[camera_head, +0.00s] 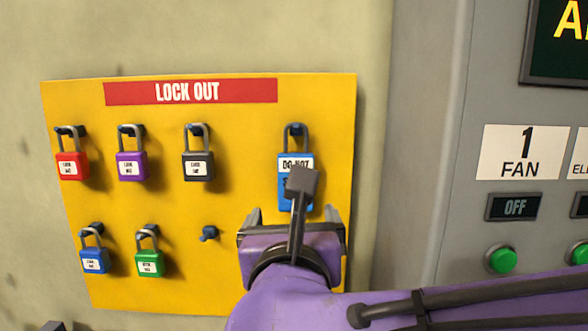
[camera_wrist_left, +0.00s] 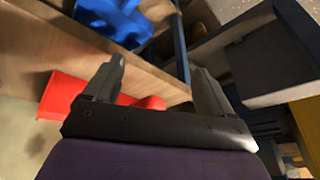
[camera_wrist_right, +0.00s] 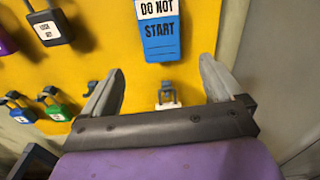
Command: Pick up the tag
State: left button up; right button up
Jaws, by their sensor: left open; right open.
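The blue and white DO NOT START tag (camera_head: 284,201) hangs from a hook at the upper right of the yellow lock-out board. Part of it is hidden behind my right gripper (camera_head: 293,214) in the head view. In the right wrist view the tag (camera_wrist_right: 160,42) hangs upright beyond the open fingers of that gripper (camera_wrist_right: 162,66). The fingers are apart, with nothing between them that I can see gripped. My left gripper (camera_wrist_left: 160,66) shows only in its own wrist view, open and empty.
The yellow board (camera_head: 180,296) also carries red (camera_head: 71,166), purple (camera_head: 131,166), black (camera_head: 198,166), blue (camera_head: 94,261) and green (camera_head: 149,263) padlocks, plus a bare peg (camera_head: 208,234). A grey control panel (camera_head: 430,130) stands right. A red object (camera_wrist_left: 62,97) lies near my left gripper.

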jog(key=shift+m, duration=0.3)
jog(key=w+p, duration=0.1)
jog(key=w, duration=0.2)
jog(key=w+r+p, duration=0.1)
jog(key=w+p, duration=0.1)
jog(key=w, duration=0.1)
jog(key=w+r+p, duration=0.1)
jog(key=w+p, duration=0.1)
jog(key=w, duration=0.1)
jog(key=shift+w+d, duration=0.15)
jog(key=shift+d, duration=0.1)
jog(key=shift+f, duration=0.1)
jog(key=c, duration=1.1)
